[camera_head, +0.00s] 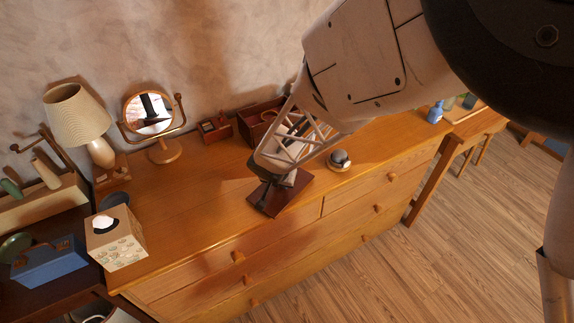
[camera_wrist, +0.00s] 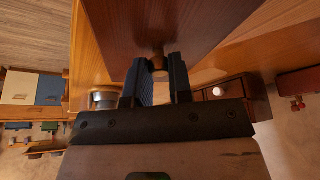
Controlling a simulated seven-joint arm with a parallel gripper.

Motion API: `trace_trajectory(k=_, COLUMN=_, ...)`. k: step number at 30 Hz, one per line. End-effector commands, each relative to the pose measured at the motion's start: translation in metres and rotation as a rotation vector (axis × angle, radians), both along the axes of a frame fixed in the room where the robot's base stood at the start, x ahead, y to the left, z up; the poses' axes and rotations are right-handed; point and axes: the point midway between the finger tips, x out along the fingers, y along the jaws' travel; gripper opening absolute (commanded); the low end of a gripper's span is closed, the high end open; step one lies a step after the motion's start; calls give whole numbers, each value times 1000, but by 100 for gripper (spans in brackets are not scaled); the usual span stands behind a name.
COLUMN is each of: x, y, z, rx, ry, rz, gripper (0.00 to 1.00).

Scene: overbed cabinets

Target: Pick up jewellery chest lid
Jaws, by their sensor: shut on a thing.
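The jewellery chest lid (camera_head: 268,206) is a flat dark red-brown panel at the front of the wooden dresser top in the head view. In the wrist view the lid (camera_wrist: 165,22) fills the upper middle, with a small round knob (camera_wrist: 158,59) on it. My gripper (camera_head: 284,180) is above the lid, and its two dark fingers (camera_wrist: 157,66) are shut on the knob. I cannot tell whether the lid touches the dresser. The dark wooden chest (camera_head: 250,121) stands open at the back of the dresser, partly hidden by my arm.
On the dresser (camera_head: 195,200) are a round mirror (camera_head: 150,112), a lamp (camera_head: 80,115), a tissue box (camera_head: 117,240), a small brown box (camera_head: 215,129) and a small round dish (camera_head: 339,160) right of the lid. The dresser's middle left is clear.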

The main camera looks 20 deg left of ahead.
Motion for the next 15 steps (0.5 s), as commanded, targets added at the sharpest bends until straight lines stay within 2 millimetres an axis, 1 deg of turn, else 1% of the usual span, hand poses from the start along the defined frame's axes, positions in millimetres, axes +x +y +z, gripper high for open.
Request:
trace_trajectory(k=1, x=-8, y=0, z=0, rx=-1, ry=0, rz=2, gripper=0)
trace_trajectory(k=3, x=-19, y=0, z=0, rx=-2, ry=0, rz=4, gripper=0)
trace_trajectory(k=15, x=-78, y=0, z=0, rx=-1, ry=0, rz=3, gripper=0)
